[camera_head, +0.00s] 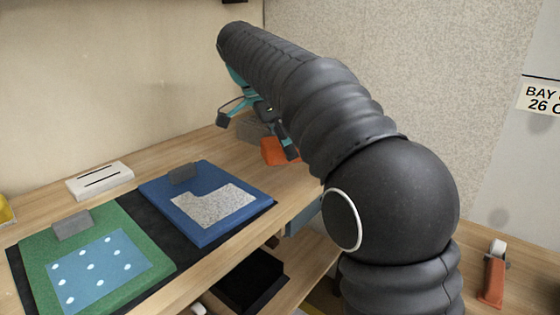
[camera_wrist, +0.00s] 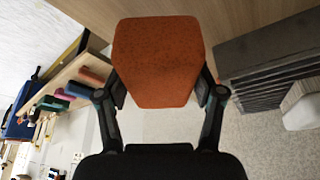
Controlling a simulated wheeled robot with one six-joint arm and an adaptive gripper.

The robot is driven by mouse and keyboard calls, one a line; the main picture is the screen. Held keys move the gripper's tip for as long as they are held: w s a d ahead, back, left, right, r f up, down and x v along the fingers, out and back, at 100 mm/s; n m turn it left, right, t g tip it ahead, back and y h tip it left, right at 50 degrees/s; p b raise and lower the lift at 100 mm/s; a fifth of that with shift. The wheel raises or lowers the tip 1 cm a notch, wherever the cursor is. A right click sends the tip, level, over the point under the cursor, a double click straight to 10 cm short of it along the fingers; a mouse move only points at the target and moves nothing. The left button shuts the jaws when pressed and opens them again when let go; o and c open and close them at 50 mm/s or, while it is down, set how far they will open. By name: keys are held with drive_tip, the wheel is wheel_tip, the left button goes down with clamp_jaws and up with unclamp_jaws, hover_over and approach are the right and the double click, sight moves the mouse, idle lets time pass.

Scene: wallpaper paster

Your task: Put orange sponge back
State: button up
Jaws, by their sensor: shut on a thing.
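The orange sponge (camera_wrist: 155,62) is between the two fingers of my gripper (camera_wrist: 161,90) in the wrist view, with a finger against each side. In the head view the orange sponge (camera_head: 275,152) shows partly, beside the dark right finger of my gripper (camera_head: 258,132), over the far end of the wooden bench. My gripper is shut on the sponge. Whether the sponge touches the bench is hard to tell.
A grey slotted block (camera_wrist: 265,60) lies right of the sponge in the wrist view. On the wooden bench (camera_head: 145,160) are a blue board (camera_head: 215,228), a green board (camera_head: 50,265) and a white slotted block (camera_head: 100,181). A lower shelf holds a black tray (camera_head: 250,280).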

sight(280, 177)
drive_tip(key=shift+w+a+f, duration=0.1)
drive_tip(key=shift+a+f, duration=0.3)
drive_tip(key=shift+a, duration=0.1)
drive_tip(key=shift+f, duration=1.7)
drive_tip(key=shift+f+b, duration=0.3)
drive_tip(key=shift+b, duration=0.05)
drive_tip(key=o, duration=1.2)
drive_tip(key=p+v, duration=0.1)
drive_tip(key=v, duration=0.3)
drive_tip(key=p+v, duration=0.1)
drive_tip(key=v, duration=0.4)
drive_tip(key=p+v, duration=0.1)
drive_tip(key=v, duration=0.4)
drive_tip(key=shift+s+d+p, duration=0.1)
drive_tip(key=shift+s+p, duration=0.2)
drive_tip(key=shift+s, duration=0.1)
